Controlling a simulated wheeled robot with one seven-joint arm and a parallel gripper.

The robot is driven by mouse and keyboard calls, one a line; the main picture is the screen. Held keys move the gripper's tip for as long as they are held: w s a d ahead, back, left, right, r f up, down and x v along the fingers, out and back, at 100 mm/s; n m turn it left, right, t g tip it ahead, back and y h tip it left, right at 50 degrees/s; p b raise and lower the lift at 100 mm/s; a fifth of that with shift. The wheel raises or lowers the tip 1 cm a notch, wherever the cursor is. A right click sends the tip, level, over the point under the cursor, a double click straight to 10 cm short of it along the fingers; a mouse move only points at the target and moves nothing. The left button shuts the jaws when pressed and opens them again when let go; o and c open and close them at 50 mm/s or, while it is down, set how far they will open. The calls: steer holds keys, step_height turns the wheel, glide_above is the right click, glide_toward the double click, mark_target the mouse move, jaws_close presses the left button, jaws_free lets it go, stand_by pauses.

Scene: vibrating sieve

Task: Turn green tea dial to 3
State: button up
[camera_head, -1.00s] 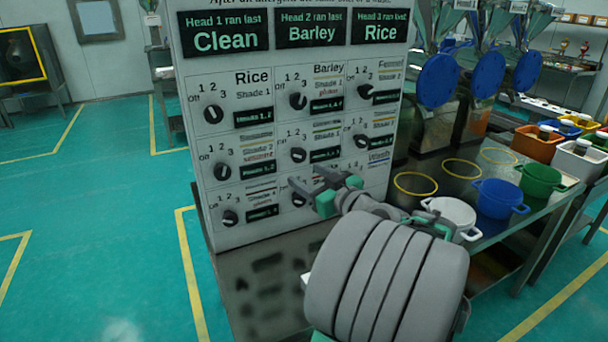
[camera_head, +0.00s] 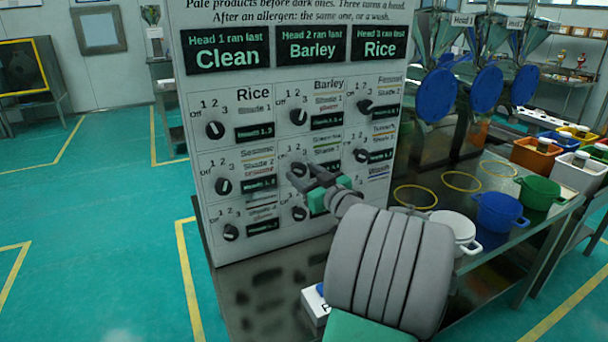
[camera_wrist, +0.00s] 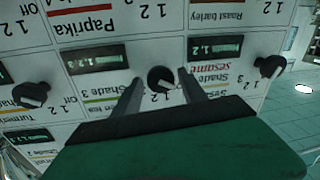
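The green tea dial (camera_head: 299,169) is the black knob in the middle column, middle row of the white panel, beside a green-striped label. It also shows upside down in the wrist view (camera_wrist: 160,78). Its white mark points to the lower right there, which is upper left on the upright panel, on the Off/1 side. My gripper (camera_head: 303,174) is at this dial. In the wrist view, its two fingers (camera_wrist: 159,84) are apart, one on each side of the knob. I cannot tell whether they touch it. The fingers partly cover the dial's surroundings in the head view.
Other dials surround it, including the sesame dial (camera_head: 223,186), the turmeric dial (camera_head: 361,155) and the barley dial (camera_head: 298,116). White (camera_head: 455,231), blue (camera_head: 502,211) and green (camera_head: 540,192) pots stand on the bench to the right. Open floor lies left of the panel.

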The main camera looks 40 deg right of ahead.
jaws_close()
stand_by(0.3)
